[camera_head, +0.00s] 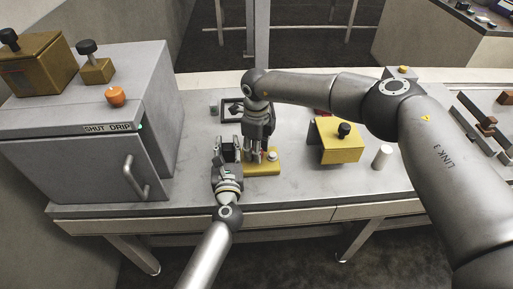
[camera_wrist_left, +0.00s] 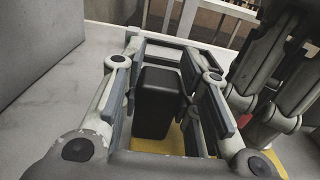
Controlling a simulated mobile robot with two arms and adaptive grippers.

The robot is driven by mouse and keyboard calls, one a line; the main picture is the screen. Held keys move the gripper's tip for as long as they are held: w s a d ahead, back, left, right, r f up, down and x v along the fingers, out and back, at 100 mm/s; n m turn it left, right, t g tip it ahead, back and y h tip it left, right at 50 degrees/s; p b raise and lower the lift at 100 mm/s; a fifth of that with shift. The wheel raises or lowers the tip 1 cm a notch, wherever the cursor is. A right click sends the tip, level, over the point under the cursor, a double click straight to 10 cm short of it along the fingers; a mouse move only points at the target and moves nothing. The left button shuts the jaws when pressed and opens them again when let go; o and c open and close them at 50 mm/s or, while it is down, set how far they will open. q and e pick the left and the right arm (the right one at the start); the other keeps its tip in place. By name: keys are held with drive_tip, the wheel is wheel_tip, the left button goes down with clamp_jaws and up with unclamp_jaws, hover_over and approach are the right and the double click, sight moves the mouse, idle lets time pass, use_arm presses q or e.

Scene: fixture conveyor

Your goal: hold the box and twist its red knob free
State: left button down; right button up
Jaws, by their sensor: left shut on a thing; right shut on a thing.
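The yellow box (camera_head: 262,168) lies low on the grey bench, partly hidden under both grippers. A white round button (camera_head: 272,156) shows on its right end. My left gripper (camera_head: 227,147) is at the box's left end, shut on an upright black block (camera_wrist_left: 158,100) that stands over the yellow surface (camera_wrist_left: 155,140) in the left wrist view. My right gripper (camera_head: 257,155) points down onto the middle of the box. In the left wrist view a bit of red (camera_wrist_left: 262,134), seemingly the knob, shows at its fingertips; the rest is hidden by the fingers.
A grey cabinet (camera_head: 160,120) with a handle stands left of the box. A second yellow box (camera_head: 338,150) with a black knob and a white cylinder (camera_head: 381,156) stand to the right. A dark frame (camera_head: 229,101) lies behind. The bench front edge is close.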

drive_tip(key=o, duration=1)
wheel_tip(320, 180, up, 12)
drive_tip(key=shift+r, duration=0.1)
